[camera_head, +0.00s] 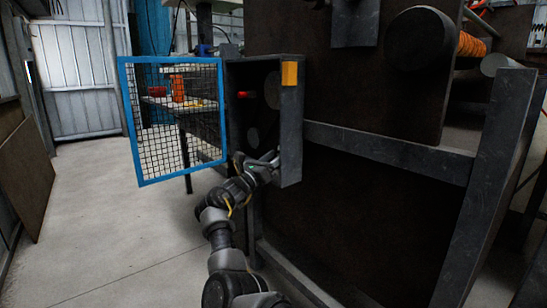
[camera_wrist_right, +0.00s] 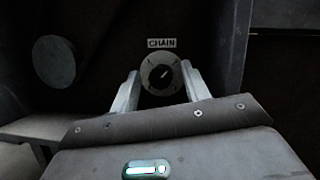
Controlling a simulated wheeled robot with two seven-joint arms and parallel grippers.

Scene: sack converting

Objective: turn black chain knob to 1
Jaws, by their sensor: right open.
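The black chain knob (camera_wrist_right: 161,76) sits on a round grey plate under a CHAIN label (camera_wrist_right: 161,43) in the right wrist view. A light pointer mark on it points up and to the right. My right gripper (camera_wrist_right: 161,88) is open, with one finger to the left and one to the right of the knob. I cannot tell whether either finger touches it. In the head view my right gripper (camera_head: 268,160) is at the lower opening of the dark cabinet (camera_head: 290,130), and the knob is not clearly visible there. My left gripper is not in view.
A blue-framed mesh door (camera_head: 130,120) stands open left of the cabinet. A grey disc (camera_wrist_right: 54,61) is on the panel left of the knob. A cabinet side wall (camera_wrist_right: 232,50) rises close to the right finger. Open concrete floor (camera_head: 100,230) lies to the left.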

